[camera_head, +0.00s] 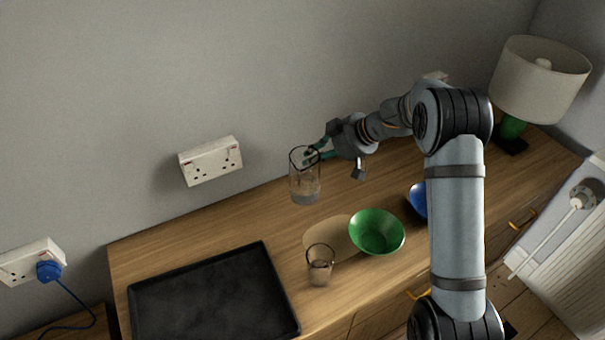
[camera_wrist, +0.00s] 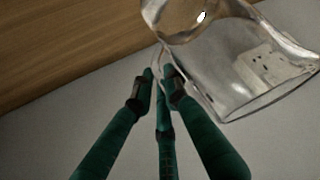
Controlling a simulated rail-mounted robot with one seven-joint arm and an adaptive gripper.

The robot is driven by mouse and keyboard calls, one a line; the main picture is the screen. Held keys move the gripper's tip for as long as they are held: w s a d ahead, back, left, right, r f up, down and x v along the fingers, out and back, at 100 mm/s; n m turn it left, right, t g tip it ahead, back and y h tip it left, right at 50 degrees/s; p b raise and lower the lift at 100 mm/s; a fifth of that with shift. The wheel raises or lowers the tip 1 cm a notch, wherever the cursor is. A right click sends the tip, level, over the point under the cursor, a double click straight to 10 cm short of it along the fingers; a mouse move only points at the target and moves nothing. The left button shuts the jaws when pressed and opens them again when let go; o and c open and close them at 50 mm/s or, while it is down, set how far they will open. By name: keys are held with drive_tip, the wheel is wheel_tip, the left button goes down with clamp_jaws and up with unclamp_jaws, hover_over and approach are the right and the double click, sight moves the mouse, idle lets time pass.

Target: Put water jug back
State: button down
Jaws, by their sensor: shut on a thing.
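The clear glass water jug (camera_head: 305,189) is upright at the back of the wooden sideboard, near the wall. Some liquid seems to sit in its lower part. My gripper (camera_head: 312,155) reaches in from the right, its green fingers at the jug's handle side. In the wrist view the green fingertips (camera_wrist: 160,80) close on the handle, and the jug (camera_wrist: 235,65) extends up and to the right. The jug looks raised off the top, but its clearance cannot be told.
A small glass (camera_head: 320,270) stands in front by a pale round mat (camera_head: 318,237). A green bowl (camera_head: 377,232) and a partly hidden blue bowl (camera_head: 418,201) are right of it. A black tray (camera_head: 213,300) lies front left. A lamp (camera_head: 540,80) stands far right.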

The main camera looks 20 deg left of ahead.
sight(303, 159)
drive_tip(key=shift+a+f+b, duration=0.2)
drive_tip(key=shift+a+f, duration=0.3)
drive_tip(key=shift+f, duration=0.45)
drive_tip(key=shift+a+f+b, duration=0.25)
drive_tip(key=shift+a+f, duration=0.2)
drive_tip(key=shift+f, duration=0.45)
drive_tip(key=shift+a+f+b, duration=0.2)
drive_tip(key=shift+a+f, duration=0.3)
drive_tip(key=shift+f, duration=0.45)
drive_tip(key=shift+f, duration=0.1)
drive_tip(key=c, duration=1.7)
unclamp_jaws()
drive_tip(key=shift+c, duration=0.2)
drive_tip(key=p+v, duration=0.1)
drive_tip(key=v, duration=1.1)
drive_tip(key=shift+p, duration=0.4)
